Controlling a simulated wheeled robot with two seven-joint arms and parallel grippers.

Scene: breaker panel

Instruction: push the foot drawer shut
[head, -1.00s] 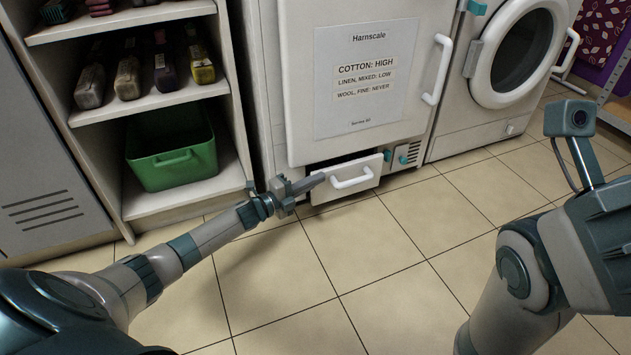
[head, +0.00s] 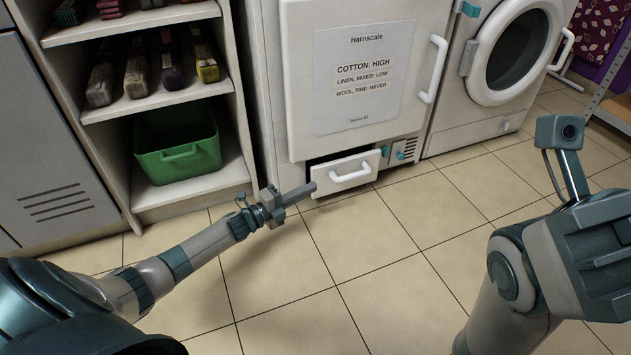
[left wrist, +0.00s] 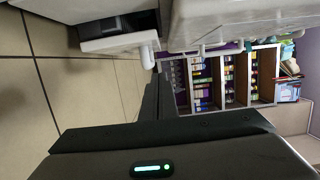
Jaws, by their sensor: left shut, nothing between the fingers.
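The foot drawer (head: 325,180) is a low white drawer at the bottom of the white cabinet, with a white bar handle (head: 351,176). It stands partly out, with a dark gap showing above its front. In the left wrist view the drawer (left wrist: 112,43) juts out from the cabinet at the top. My left gripper (head: 312,188) is shut and empty, its tip at the drawer's left front edge in the head view. Whether it touches the drawer cannot be told. My right arm shows at the right, but its gripper is not in view.
The cabinet door (head: 365,80) above the drawer bears a notice. A washing machine (head: 440,130) stands to the right. An open shelf unit (head: 240,130) with a green bin (head: 178,160) stands to the left. The tiled floor (head: 340,250) in front is clear.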

